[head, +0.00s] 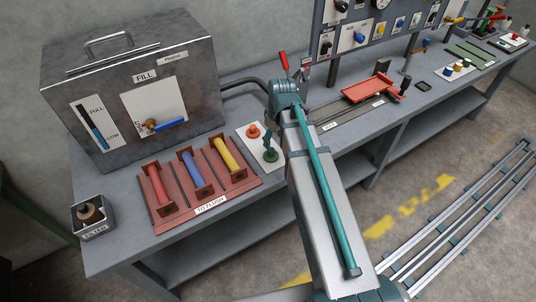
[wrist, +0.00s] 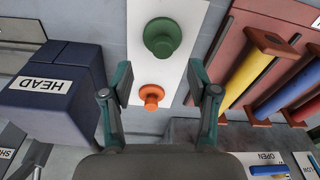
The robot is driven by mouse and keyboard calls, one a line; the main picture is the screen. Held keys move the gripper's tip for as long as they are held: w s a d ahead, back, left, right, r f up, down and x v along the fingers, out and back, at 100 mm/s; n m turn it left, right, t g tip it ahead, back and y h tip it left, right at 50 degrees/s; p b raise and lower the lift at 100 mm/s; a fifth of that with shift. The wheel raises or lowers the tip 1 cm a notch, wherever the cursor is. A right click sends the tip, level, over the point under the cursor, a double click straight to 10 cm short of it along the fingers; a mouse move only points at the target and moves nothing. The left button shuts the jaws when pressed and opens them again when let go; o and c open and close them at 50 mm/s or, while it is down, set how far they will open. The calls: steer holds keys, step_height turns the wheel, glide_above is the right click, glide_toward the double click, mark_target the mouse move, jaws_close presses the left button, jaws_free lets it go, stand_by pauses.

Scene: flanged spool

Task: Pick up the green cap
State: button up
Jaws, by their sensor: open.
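The green cap (wrist: 162,37) is a round flanged piece on a white plate (wrist: 172,72), seen in the upper middle of the wrist view. In the head view the green cap (head: 270,154) is just left of my arm. An orange cap (wrist: 151,93) sits on the same plate; it also shows in the head view (head: 253,131). My gripper (wrist: 160,78) is open and empty, with its fingers on either side of the plate in the picture. The orange cap appears between the fingers and the green cap beyond their tips.
A red rack (head: 200,188) with red, blue and yellow spools stands left of the plate on the bench. A grey tank (head: 135,85) stands behind the rack. A dark blue block marked HEAD (wrist: 55,85) is left of my gripper in the wrist view.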

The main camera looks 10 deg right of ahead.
mark_target(271, 149)
steer(key=shift+w+a+f+p, duration=0.15)
steer(key=shift+f+p, duration=0.25)
steer(key=shift+f, duration=0.85)
steer(key=shift+w+a+f+p, duration=0.15)
steer(key=shift+f+p, duration=0.3)
steer(key=shift+f, duration=0.8)
steer(key=shift+w+a+f+p, duration=0.15)
steer(key=shift+f+p, duration=0.25)
steer(key=shift+f, duration=0.85)
jaws_close()
